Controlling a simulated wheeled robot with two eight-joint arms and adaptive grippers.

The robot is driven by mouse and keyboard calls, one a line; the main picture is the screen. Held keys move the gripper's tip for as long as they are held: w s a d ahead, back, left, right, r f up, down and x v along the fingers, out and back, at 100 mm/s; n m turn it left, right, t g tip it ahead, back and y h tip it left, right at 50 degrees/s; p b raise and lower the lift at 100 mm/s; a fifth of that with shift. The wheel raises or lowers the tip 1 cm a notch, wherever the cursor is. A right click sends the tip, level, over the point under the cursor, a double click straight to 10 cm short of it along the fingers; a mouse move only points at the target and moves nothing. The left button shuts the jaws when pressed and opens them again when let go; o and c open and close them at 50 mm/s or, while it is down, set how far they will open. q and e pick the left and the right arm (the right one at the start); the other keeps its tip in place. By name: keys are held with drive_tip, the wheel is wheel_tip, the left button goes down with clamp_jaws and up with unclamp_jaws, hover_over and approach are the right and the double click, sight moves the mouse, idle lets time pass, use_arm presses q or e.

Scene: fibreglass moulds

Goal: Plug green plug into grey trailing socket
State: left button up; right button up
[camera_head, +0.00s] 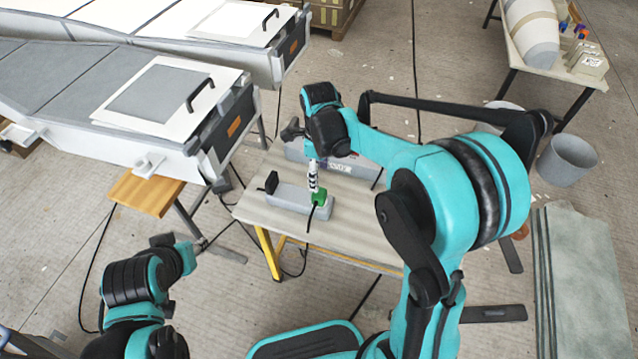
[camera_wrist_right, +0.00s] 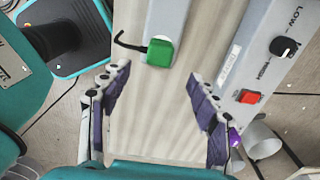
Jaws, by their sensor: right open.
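The green plug (camera_head: 319,198) is at the right end of the grey trailing socket (camera_head: 288,199), which lies on the wooden table. A short black cable comes from the plug. In the wrist view the green plug (camera_wrist_right: 160,52) shows at the near end of the grey block (camera_wrist_right: 167,18); I cannot tell how deep it sits. My right gripper (camera_head: 314,182) is just above the plug. In the wrist view its fingers (camera_wrist_right: 158,80) are open and apart, with nothing between them. My left gripper (camera_head: 172,243) is far left of the table, its jaws unclear.
A black plug (camera_head: 271,182) stands at the socket's left end. A grey control box (camera_wrist_right: 268,70) with a knob and red switch lies beside the socket. Large grey moulds (camera_head: 60,70) stand at the left. The table's front part (camera_head: 345,232) is bare.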

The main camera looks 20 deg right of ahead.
drive_tip(key=shift+r, duration=1.1)
drive_tip(key=s+d+r+n+t, duration=0.1)
drive_tip(key=s+r+n+t, duration=0.1)
drive_tip(key=s+n, duration=0.6)
drive_tip(key=s+d+r+n+t, duration=0.1)
drive_tip(key=s+r+n+t, duration=0.1)
drive_tip(key=s+n+t, duration=0.3)
drive_tip(key=s+n, duration=0.4)
drive_tip(key=n, duration=0.7)
drive_tip(key=shift+d+r+n, duration=0.35)
drive_tip(key=shift+d+n, duration=0.05)
